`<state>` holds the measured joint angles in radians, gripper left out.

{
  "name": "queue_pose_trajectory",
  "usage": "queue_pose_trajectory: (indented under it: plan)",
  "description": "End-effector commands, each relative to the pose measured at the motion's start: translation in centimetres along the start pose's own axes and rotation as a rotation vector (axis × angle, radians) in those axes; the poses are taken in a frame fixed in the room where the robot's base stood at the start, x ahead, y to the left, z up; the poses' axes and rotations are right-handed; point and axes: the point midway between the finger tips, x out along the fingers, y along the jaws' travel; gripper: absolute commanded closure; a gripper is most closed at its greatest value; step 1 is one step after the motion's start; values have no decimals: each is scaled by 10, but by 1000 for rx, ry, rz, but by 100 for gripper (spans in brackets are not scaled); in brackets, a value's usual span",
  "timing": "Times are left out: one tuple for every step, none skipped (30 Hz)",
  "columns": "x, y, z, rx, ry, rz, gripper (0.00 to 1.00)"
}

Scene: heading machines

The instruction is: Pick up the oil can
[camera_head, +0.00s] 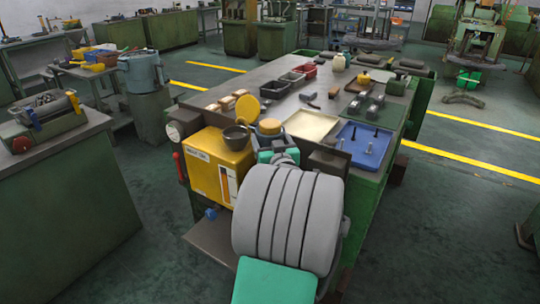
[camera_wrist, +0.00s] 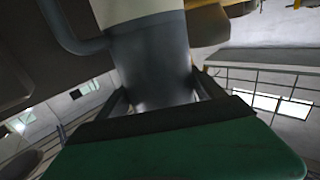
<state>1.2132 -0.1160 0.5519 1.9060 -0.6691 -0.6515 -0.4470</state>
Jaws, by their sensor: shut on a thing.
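My gripper (camera_wrist: 160,95) has its dark fingers on either side of a grey, metallic, rounded body, which I take to be the oil can (camera_wrist: 155,62). A pale band and a curved grey tube or handle show on it in the wrist view. In the head view my gripper (camera_head: 278,157) is at the near edge of the workbench, beside a yellow box. My grey arm hides much of this spot. Whether the can touches a surface is unclear.
The yellow box (camera_head: 215,165) stands left of my gripper, with a dark bowl (camera_head: 236,138) on top. A blue tray (camera_head: 365,147) and a cream tray (camera_head: 311,126) lie on the workbench (camera_head: 285,104). Open floor (camera_head: 455,190) lies to the right.

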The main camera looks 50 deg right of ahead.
Motion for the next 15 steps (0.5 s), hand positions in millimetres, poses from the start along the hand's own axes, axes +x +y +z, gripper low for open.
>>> queue_pose_trajectory:
  plan:
    - [0,0,0,0,-1,0,76]
    - [0,0,0,0,-1,0,79]
    - [0,0,0,0,-1,0,82]
    - [0,0,0,0,-1,0,84]
    - [0,0,0,0,-1,0,87]
    - [0,0,0,0,-1,0,90]
    - [0,0,0,0,-1,0,92]
    - [0,0,0,0,-1,0,95]
    - [0,0,-2,-1,4,0,95]
    - [0,0,-2,-1,4,0,95]
    - [0,0,-2,-1,4,0,95]
    - [0,0,-2,-1,4,0,95]
    - [0,0,-2,-1,4,0,95]
    - [0,0,-2,-1,4,0,95]
    - [0,0,-3,-1,4,0,95]
